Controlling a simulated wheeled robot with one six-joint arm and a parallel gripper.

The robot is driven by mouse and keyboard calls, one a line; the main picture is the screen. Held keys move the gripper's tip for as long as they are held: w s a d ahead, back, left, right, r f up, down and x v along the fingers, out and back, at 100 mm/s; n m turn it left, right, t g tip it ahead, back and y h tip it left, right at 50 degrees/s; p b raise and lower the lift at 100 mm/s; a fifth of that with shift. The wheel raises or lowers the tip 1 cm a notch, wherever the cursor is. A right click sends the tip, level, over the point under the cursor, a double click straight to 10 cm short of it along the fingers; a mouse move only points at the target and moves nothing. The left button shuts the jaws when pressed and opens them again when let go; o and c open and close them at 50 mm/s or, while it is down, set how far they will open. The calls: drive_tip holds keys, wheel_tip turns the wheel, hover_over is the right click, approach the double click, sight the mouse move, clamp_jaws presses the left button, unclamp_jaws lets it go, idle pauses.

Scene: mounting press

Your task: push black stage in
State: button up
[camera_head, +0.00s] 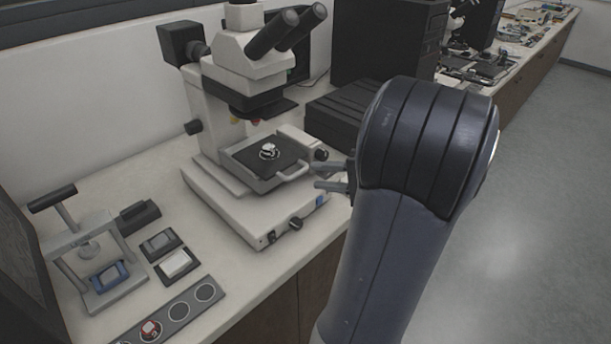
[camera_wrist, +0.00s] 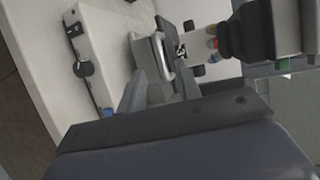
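The black stage (camera_head: 262,162) sticks out from the white microscope (camera_head: 232,208) toward its front right. A small metal and white piece (camera_head: 269,151) sits on the stage. A light grey handle (camera_head: 293,173) is on the stage's near edge. My gripper (camera_head: 318,176) is just to the right of the handle, with its two fingers apart and nothing between them. In the wrist view my gripper's fingers (camera_wrist: 158,78) point toward the stage (camera_wrist: 160,38) and its handle (camera_wrist: 166,58). A small gap seems to lie between fingertips and handle; contact is hard to tell.
The microscope's eyepieces (camera_head: 287,30) and objective (camera_head: 245,107) stand above the stage. A press (camera_head: 95,262), small pads (camera_head: 174,263) and a holed strip (camera_head: 178,310) lie at left. Black boxes (camera_head: 345,105) stand behind my arm.

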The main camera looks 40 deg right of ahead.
sight(299, 172)
drive_tip(key=shift+v, duration=1.3)
drive_tip(key=b+x, duration=0.1)
drive_tip(key=x, duration=0.8)
drive_tip(key=shift+c, duration=0.6)
clamp_jaws()
drive_tip(key=shift+s, duration=0.1)
